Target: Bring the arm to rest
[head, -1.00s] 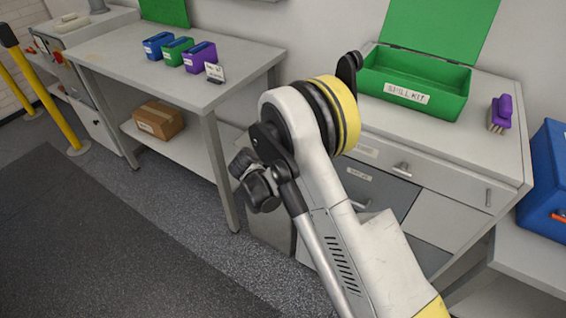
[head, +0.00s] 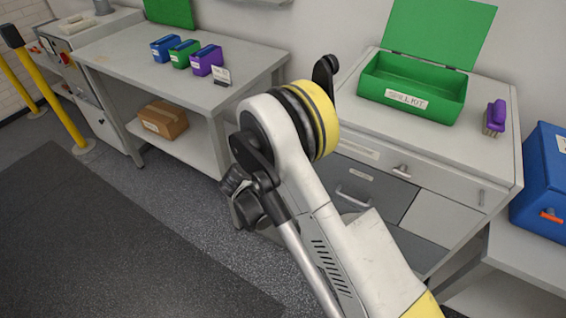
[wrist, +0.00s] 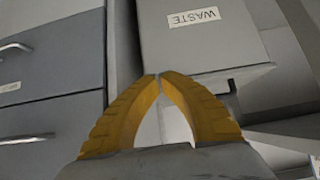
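My gripper (wrist: 158,77) shows in the wrist view with its two yellow fingers meeting at the tips and nothing visible between them. My arm is folded in front of the cabinet in the head view, its bent joint high and the darker wrist parts hanging to the left. The fingers cannot be made out in the head view. In the wrist view, a grey box with an upside-down WASTE label (wrist: 195,18) lies beyond the fingertips; I cannot tell the distance. Grey drawers (wrist: 50,105) are to the left of the fingers.
The cabinet (head: 445,165) bears an open green spill kit (head: 410,97) and a purple-handled brush (head: 495,117). A blue case (head: 545,175) is at right. The left bench (head: 125,58) holds blue, green and purple boxes; a carton (head: 163,119) sits below. The dark floor mat (head: 90,240) is clear.

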